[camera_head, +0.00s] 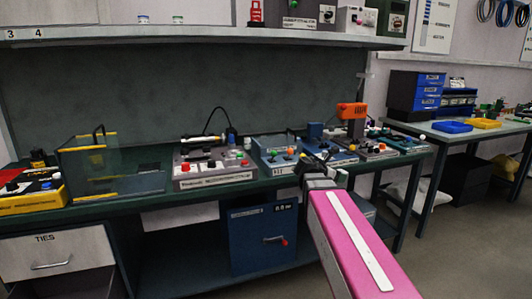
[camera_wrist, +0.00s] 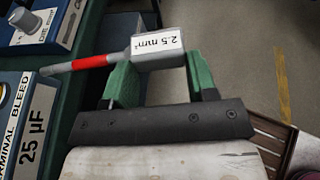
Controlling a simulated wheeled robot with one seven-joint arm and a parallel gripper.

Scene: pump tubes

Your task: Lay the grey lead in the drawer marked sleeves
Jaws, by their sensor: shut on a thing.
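My gripper (camera_wrist: 160,72) has green fingers and is shut on the grey lead (camera_wrist: 88,63), a grey rod with a red band. A grey block on the lead bears a white label reading 2.5 mm². In the head view my gripper (camera_head: 322,165) is at the bench's front edge, right of centre, beyond my pink arm; the lead cannot be made out clearly there. A pale drawer marked TIES (camera_head: 55,252) is under the bench at far left, with a bar handle. No drawer marked sleeves can be read in either view.
The green bench (camera_head: 130,208) carries a clear-walled box (camera_head: 140,182), a grey control unit (camera_head: 213,168) and several small devices. A blue cabinet (camera_head: 255,250) with a red handle stands below. In the wrist view a blue TERMINAL BLEED unit (camera_wrist: 25,120) lies close left; open floor (camera_wrist: 235,60) shows right.

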